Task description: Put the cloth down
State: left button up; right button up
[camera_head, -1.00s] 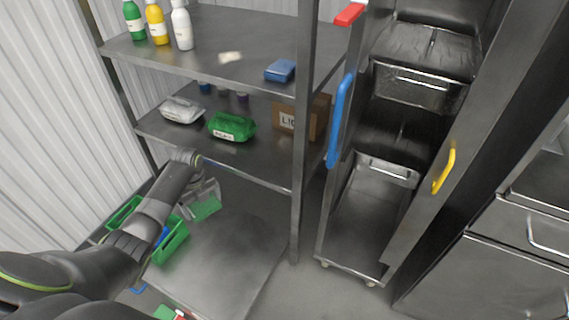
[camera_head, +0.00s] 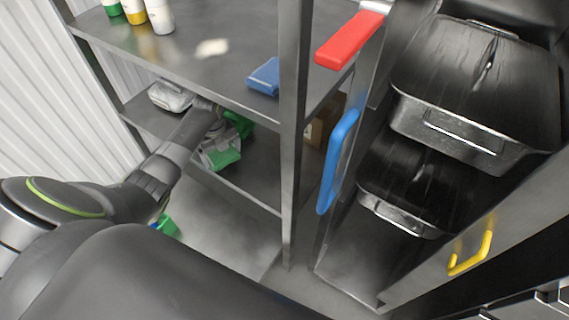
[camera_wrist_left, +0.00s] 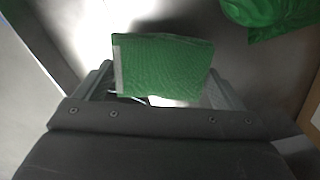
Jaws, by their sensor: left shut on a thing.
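A green cloth (camera_head: 224,158) with a pale edge strip is held in my left gripper (camera_head: 218,150), at the front of the middle shelf (camera_head: 258,172) in the head view. In the left wrist view the cloth (camera_wrist_left: 165,66) spans the space between the fingers of my left gripper (camera_wrist_left: 162,84), which is shut on it. I cannot tell whether the cloth touches the shelf. My right gripper is not in view.
A green packet (camera_head: 240,122) lies just behind my left gripper, and it shows in the left wrist view (camera_wrist_left: 272,14). A white packet (camera_head: 170,96) lies left of it. The upper shelf (camera_head: 190,62) overhangs, and a post (camera_head: 291,150) stands right.

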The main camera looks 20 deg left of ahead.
pick_arm(q)
jog(key=shift+w+d+r+p, duration=0.1)
jog(key=shift+w+d+p, duration=0.1)
jog(key=shift+d, duration=0.4)
jog(key=shift+w+d+p, duration=0.1)
jog(key=shift+w+d, duration=0.05)
jog(key=shift+d, duration=0.4)
jog(key=d, duration=0.4)
jog(key=shift+w+d+r+p, duration=0.1)
jog(key=shift+w+d+p, duration=0.1)
jog(key=shift+d+p, duration=0.15)
jog(key=p, duration=0.1)
send_over(277, 179)
jog(key=a, duration=0.2)
jog(key=shift+s+d, duration=0.1)
jog(key=shift+d, duration=0.6)
jog(key=f, duration=0.3)
jog(key=shift+d+f, duration=0.1)
jog(key=shift+d, duration=0.3)
jog(key=shift+f, duration=0.3)
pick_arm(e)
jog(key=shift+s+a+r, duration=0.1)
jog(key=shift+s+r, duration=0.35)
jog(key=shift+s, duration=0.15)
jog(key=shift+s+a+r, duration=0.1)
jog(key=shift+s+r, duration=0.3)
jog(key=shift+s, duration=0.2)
pick_arm(q)
jog(key=shift+b, duration=0.3)
